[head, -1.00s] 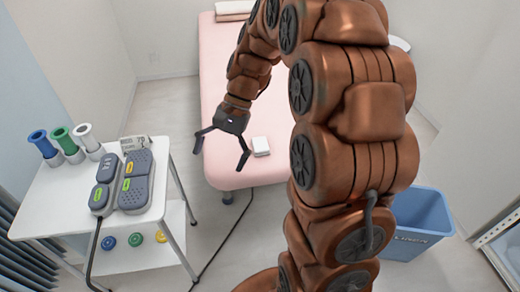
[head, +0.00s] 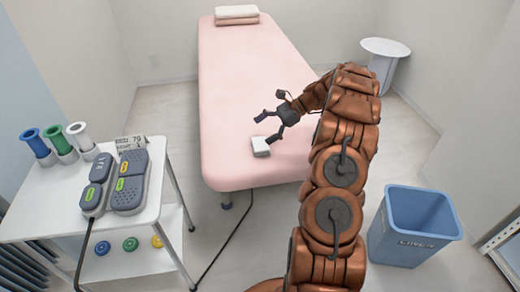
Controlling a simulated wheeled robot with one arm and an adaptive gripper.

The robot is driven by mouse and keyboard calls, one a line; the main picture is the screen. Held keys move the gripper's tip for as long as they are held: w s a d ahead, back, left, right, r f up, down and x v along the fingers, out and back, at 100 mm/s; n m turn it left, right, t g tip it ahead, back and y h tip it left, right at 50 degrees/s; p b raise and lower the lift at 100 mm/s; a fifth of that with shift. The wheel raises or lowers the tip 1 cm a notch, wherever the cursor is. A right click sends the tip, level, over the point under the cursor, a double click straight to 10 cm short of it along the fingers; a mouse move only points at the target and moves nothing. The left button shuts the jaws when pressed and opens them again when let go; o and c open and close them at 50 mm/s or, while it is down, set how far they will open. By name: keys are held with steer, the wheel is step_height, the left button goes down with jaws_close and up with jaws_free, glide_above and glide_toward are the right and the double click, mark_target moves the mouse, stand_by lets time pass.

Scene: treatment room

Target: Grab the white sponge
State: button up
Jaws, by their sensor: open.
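The white sponge (head: 260,146) is a small pale block lying on the pink treatment bed (head: 228,110), near its front end. My gripper (head: 264,129) is open and empty, with its dark fingers spread and pointing left and down in the picture. The lower fingertip is just above and right of the sponge in the picture, close to it. I cannot tell whether it touches the sponge. The other fingertip is farther back, beyond the sponge. The sponge is not between the fingers and shows almost whole.
A white cart (head: 147,212) at left carries grey devices (head: 128,182) and coloured cylinders (head: 56,141). A blue bin (head: 415,225) stands on the floor at right. Folded towels (head: 236,14) lie at the bed's far end. A round white table (head: 385,47) stands behind right.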

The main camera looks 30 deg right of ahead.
mark_target(261, 143)
steer(key=d+f+m, duration=0.1)
steer(key=d, duration=0.1)
steer(key=d+f+t, duration=0.1)
steer(key=d+f, duration=0.1)
steer(key=d+f+m+t+b, duration=0.1)
steer(key=d+f, duration=0.1)
steer(key=d, duration=0.1)
steer(key=shift+s+f+m, duration=0.2)
steer(key=shift+m, duration=0.1)
steer(key=shift+r+p+x, duration=0.15)
steer(key=shift+p+x, duration=0.1)
steer(key=shift+x, duration=1.65)
steer(key=shift+r+p+x, duration=0.15)
steer(key=shift+p+x, duration=0.05)
steer(key=shift+x, duration=1.7)
steer(key=shift+a, duration=0.2)
steer(key=c, duration=0.9)
steer(key=shift+r, duration=0.1)
